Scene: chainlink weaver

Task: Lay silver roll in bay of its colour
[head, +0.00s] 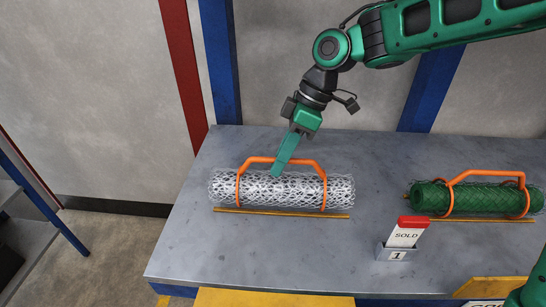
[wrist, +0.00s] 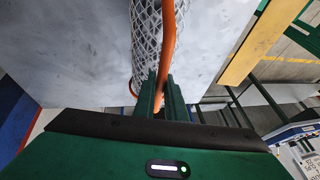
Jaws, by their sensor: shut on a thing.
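The silver roll (head: 262,190) is a cylinder of chain-link mesh with an orange carrying handle (head: 308,164). It lies lengthwise on the grey table (head: 290,262), at the left, just behind a thin yellow strip (head: 283,214). My gripper (head: 279,169) comes down from above and is shut on the handle's top bar. The wrist view shows the orange handle (wrist: 168,45) running between my fingers (wrist: 162,92), with the silver mesh (wrist: 146,35) beside it. Whether the roll touches the table or hangs slightly above it, I cannot tell.
A green mesh roll (head: 475,198) with an orange handle lies on the table at the right. A red-topped SOLD card (head: 405,233) stands in a holder marked 1 between the rolls, nearer the front. Blue and red posts (head: 219,60) stand behind the table.

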